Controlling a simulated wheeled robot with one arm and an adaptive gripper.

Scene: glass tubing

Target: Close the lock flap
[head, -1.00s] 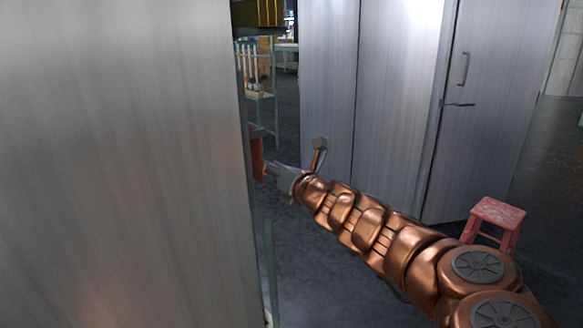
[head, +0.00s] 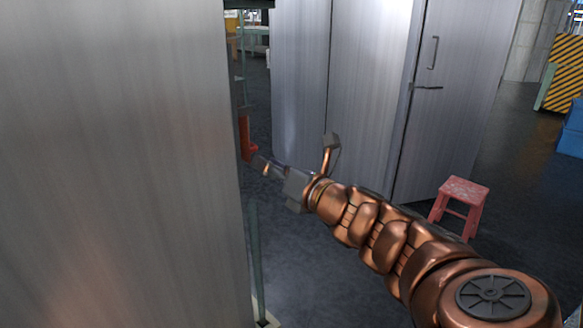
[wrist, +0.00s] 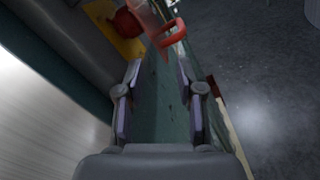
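My gripper (wrist: 160,88) is open in the wrist view, its two fingers spaced apart with nothing held between them. In the head view my gripper (head: 262,166) is just right of the edge of a large metal panel. A red part (head: 246,138) shows past that edge, close to the fingertips. In the wrist view a red loop-shaped handle (wrist: 173,34) and a translucent reddish piece (wrist: 150,22) lie ahead of the fingers, beside a yellow plate (wrist: 128,45). I cannot tell for certain which of these is the lock flap.
The brushed metal panel (head: 110,160) fills the left of the head view and hides much behind it. Grey metal cabinets (head: 365,90) stand ahead. A red stool (head: 462,195) is at right. A green-topped surface (wrist: 165,110) lies under the fingers. The floor right of it is clear.

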